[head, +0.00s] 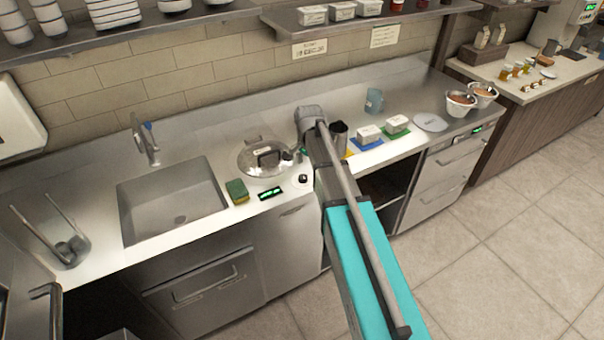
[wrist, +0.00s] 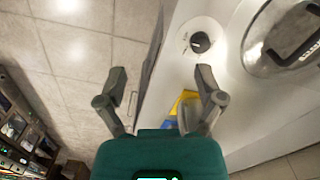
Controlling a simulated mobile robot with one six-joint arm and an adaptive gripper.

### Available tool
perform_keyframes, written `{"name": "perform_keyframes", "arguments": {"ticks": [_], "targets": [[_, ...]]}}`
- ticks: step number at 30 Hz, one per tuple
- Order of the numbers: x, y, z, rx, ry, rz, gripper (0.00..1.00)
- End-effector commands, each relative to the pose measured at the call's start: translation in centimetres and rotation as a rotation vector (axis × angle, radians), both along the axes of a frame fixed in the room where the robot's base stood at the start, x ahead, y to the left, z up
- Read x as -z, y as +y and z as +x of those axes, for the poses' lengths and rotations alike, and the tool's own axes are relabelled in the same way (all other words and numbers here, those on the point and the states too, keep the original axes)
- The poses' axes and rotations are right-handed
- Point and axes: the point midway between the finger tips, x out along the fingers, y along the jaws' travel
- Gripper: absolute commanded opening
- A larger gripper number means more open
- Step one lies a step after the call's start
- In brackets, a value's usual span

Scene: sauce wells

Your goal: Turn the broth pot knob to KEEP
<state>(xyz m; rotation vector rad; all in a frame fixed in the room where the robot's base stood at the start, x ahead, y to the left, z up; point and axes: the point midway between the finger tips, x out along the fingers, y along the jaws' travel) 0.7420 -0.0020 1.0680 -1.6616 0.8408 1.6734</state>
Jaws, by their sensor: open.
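The broth pot (head: 254,164) has a shiny lid with a dark handle and sits in the counter right of the sink. Its black knob (head: 303,178) is on a pale round dial at the counter's front, beside a green-lit display (head: 271,193). The display's text is too small to read. In the wrist view the knob (wrist: 200,42) lies ahead of the right fingertip, and part of the pot (wrist: 283,40) shows at the upper right. My gripper (wrist: 160,76) is open and empty, apart from the knob. In the head view my arm partly hides the area near it.
A green and yellow sponge (head: 237,191) lies left of the display, beside the sink (head: 176,201). A dark metal container (head: 338,135) and white tubs on blue (head: 367,134) and green (head: 397,124) mats stand to the right. The counter edge is close to the knob.

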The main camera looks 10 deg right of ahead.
Motion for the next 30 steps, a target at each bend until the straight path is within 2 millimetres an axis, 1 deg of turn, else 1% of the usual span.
{"name": "perform_keyframes", "arguments": {"ticks": [1,3,7,9,12,17,30], "targets": [[0.0,0.0,2.4,0.068,0.006,-0.001,0.87],[0.0,0.1,4.2,0.171,0.014,-0.004,0.87],[0.0,0.1,7.0,0.334,0.028,-0.010,0.87],[0.0,0.1,8.1,0.402,0.032,-0.012,0.87],[0.0,0.2,9.2,0.472,0.037,-0.016,0.87],[0.0,0.2,9.8,0.522,0.040,-0.019,0.87],[0.1,0.2,9.7,0.524,0.040,-0.019,0.87]]}}
